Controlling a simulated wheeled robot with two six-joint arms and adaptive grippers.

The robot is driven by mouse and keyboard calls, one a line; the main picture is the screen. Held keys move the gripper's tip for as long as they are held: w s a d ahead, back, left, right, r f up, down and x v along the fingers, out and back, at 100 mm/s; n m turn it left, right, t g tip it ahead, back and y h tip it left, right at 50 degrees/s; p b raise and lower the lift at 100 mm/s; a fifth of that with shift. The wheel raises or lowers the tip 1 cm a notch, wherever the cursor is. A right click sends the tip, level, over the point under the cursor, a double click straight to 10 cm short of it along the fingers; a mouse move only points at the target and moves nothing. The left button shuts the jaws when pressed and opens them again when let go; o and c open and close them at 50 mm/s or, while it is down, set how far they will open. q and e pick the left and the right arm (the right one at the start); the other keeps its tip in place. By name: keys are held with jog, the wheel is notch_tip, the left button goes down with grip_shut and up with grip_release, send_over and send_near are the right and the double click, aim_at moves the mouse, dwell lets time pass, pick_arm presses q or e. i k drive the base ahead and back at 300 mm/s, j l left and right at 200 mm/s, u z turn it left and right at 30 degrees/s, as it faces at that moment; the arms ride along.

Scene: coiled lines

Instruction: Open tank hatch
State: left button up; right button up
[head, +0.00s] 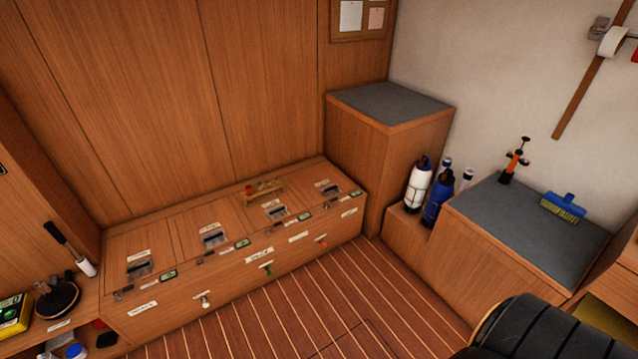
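A low wooden bench (185,290) runs along the back wall. Its top has several panels that look like hatch lids, all lying flat: one at the left end (118,262), others in the middle (190,228) and to the right (245,209). Each carries a white label and a dark recessed latch, such as the left latch (139,266), the middle latch (214,239) and the right latch (331,191). The label text is too small to read, so I cannot tell which is the tank hatch. Neither of my grippers is in view.
A tall cabinet (365,150) and bottles (437,199) stand right. The striped floor (290,310) before the bench is clear.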

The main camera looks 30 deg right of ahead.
aim_at(319, 182)
jog(key=i+l, duration=0.2)
jog(key=l, duration=0.15)
jog(key=i+l+u, duration=0.1)
jog(key=l, duration=0.25)
jog(key=i+l, duration=0.25)
jog(key=i+l+u, duration=0.1)
jog(key=l, duration=0.4)
jog(key=i+l+u, duration=0.1)
jog(key=i+l, duration=0.3)
jog(key=l, duration=0.35)
jog(key=i+l+u, duration=0.1)
jog(key=l, duration=0.3)
jog(key=i+l, duration=0.2)
jog(key=l, duration=0.2)
